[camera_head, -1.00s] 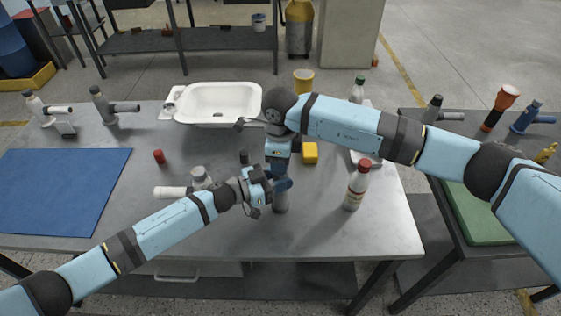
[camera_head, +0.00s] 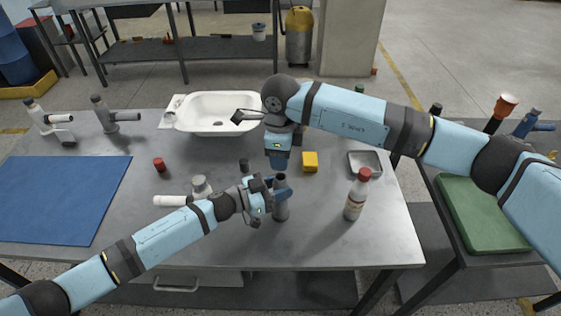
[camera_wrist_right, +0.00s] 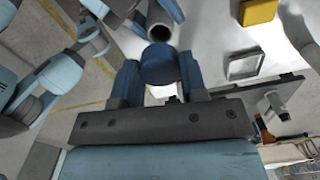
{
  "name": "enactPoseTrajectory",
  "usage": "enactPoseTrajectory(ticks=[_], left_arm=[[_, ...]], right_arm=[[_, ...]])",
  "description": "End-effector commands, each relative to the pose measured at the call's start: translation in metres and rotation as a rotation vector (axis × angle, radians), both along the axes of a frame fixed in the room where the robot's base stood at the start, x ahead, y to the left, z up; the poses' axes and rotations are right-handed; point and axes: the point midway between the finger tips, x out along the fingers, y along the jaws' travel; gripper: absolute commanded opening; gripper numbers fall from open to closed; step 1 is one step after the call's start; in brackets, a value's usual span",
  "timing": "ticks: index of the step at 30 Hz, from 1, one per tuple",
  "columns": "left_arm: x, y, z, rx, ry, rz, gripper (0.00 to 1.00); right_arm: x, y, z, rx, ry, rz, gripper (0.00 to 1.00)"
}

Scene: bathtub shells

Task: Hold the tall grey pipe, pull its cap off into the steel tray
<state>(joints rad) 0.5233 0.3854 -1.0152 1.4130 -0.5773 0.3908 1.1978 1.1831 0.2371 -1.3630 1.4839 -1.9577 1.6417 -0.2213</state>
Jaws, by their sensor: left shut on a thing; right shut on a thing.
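The tall grey pipe (camera_head: 281,211) stands upright near the table's front edge. My left gripper (camera_head: 272,197) is shut around its upper part. The pipe's dark open top shows in the right wrist view (camera_wrist_right: 161,32). My right gripper (camera_head: 279,163) is above the pipe. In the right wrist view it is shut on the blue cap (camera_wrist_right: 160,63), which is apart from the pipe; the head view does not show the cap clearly. The small square steel tray (camera_head: 378,153) lies to the right on the table, and its rim shows in the wrist view (camera_wrist_right: 229,71). It looks empty.
A yellow block (camera_head: 310,161) lies between the pipe and the tray. A red-capped bottle (camera_head: 356,199) stands in front of the tray. A white basin (camera_head: 185,123) is at the back, and a white pipe piece (camera_head: 172,200) and red cap (camera_head: 159,164) lie left.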

Motion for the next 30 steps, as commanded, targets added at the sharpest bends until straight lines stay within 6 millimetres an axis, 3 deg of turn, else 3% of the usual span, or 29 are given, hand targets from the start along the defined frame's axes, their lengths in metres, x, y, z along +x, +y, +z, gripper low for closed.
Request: enactPoseTrajectory(ticks=[5,6,9,20,30], left_arm=[[0.000,0.000,0.000,0.000,0.000,0.000,0.00],[0.000,0.000,0.000,0.000,0.000,0.000,0.48],[0.000,0.000,0.000,0.000,0.000,0.000,0.69],[-0.002,0.006,-0.001,0.001,0.000,0.001,0.69],[-0.027,0.067,-0.002,0.003,0.000,0.001,0.69]], right_arm=[[0.000,0.000,0.000,0.000,0.000,0.000,0.11],[0.000,0.000,0.000,0.000,0.000,0.000,0.11],[0.000,0.000,0.000,0.000,0.000,0.000,0.11],[0.000,0.000,-0.001,0.000,0.000,0.000,0.11],[0.000,0.000,-0.006,0.000,0.000,0.000,0.11]])
